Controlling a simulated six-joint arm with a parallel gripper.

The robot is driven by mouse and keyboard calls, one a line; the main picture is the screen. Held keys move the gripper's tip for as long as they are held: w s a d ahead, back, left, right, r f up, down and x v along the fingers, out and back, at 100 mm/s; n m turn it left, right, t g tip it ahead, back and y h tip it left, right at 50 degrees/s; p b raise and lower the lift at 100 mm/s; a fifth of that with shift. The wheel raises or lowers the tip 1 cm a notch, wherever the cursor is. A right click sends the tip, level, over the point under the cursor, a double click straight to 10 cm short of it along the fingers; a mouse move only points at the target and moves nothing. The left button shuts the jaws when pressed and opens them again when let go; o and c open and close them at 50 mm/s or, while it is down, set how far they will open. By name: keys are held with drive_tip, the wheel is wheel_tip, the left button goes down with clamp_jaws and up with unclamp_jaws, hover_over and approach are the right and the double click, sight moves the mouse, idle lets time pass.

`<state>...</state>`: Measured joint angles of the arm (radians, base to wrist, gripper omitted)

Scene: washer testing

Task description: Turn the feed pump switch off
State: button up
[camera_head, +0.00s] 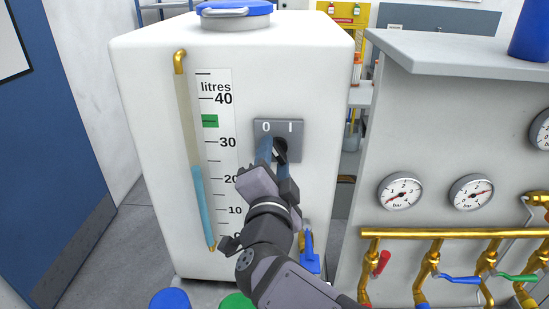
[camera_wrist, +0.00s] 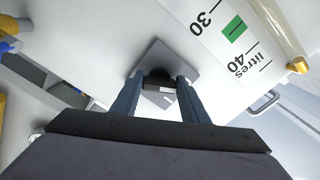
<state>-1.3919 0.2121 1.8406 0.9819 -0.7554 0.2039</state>
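The feed pump switch is a grey square plate (camera_head: 294,130) marked 0 on the left and I on the right, with a black knob (camera_head: 280,150). It is on the front of a white tank. My gripper (camera_head: 274,158) is at the switch, its two blue fingers parted. In the wrist view the fingers (camera_wrist: 159,90) stand on either side of the black knob (camera_wrist: 158,77), very close to it. I cannot tell if they touch it. The fingers partly hide the knob in the head view, so its exact pointing is unclear.
The white tank (camera_head: 140,120) has a sight tube with blue liquid (camera_head: 201,200) and a litres scale left of the switch. To the right is a grey panel with pressure gauges (camera_head: 400,191) and brass pipes (camera_head: 450,233) with coloured valve handles. A blue-handled valve (camera_head: 309,255) is below my gripper.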

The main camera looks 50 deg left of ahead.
drive_tip(key=o, duration=0.4)
drive_tip(key=shift+b+v, duration=1.6)
drive_tip(key=shift+v, duration=2.1)
